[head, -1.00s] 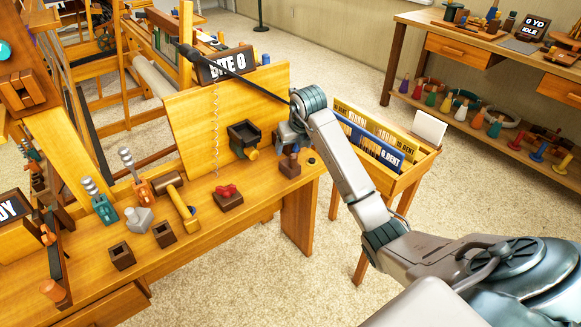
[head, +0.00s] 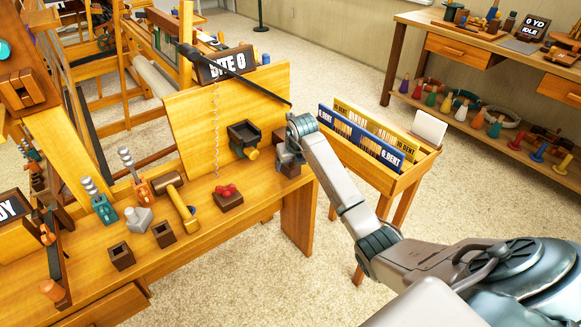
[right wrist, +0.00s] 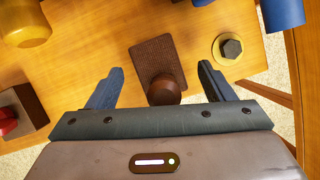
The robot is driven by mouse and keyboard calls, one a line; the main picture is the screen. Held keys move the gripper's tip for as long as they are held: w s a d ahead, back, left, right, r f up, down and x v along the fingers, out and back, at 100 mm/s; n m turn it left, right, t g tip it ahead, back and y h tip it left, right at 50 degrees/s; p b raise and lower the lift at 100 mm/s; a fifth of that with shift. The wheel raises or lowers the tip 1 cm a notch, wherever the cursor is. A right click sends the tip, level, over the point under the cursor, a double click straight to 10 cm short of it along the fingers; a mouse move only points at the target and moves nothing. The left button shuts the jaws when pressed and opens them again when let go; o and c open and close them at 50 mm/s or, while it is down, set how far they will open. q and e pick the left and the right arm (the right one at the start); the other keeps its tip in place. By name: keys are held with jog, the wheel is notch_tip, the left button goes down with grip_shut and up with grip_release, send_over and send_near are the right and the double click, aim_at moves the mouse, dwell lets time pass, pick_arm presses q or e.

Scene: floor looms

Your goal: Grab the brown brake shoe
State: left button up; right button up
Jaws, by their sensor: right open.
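The brown brake shoe (right wrist: 152,58) is a ridged brown block with a round dark brown knob on it, on the wooden bench top. In the right wrist view it lies between the two fingers of my right gripper (right wrist: 160,75), with the knob nearest the palm. The fingers are apart, with a gap to the shoe on each side. In the head view my right gripper (head: 288,157) is over the shoe at the bench's right end and hides most of it. My left gripper is not in view.
A red-topped brown block (head: 228,197) and a mallet (head: 178,204) are on the bench to the left. A dark brown holder (head: 243,135) stands behind. A yellow ring with a dark hex piece (right wrist: 230,48) is close beside the shoe. A reed rack (head: 382,170) stands right.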

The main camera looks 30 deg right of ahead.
jog(key=c, duration=1.2)
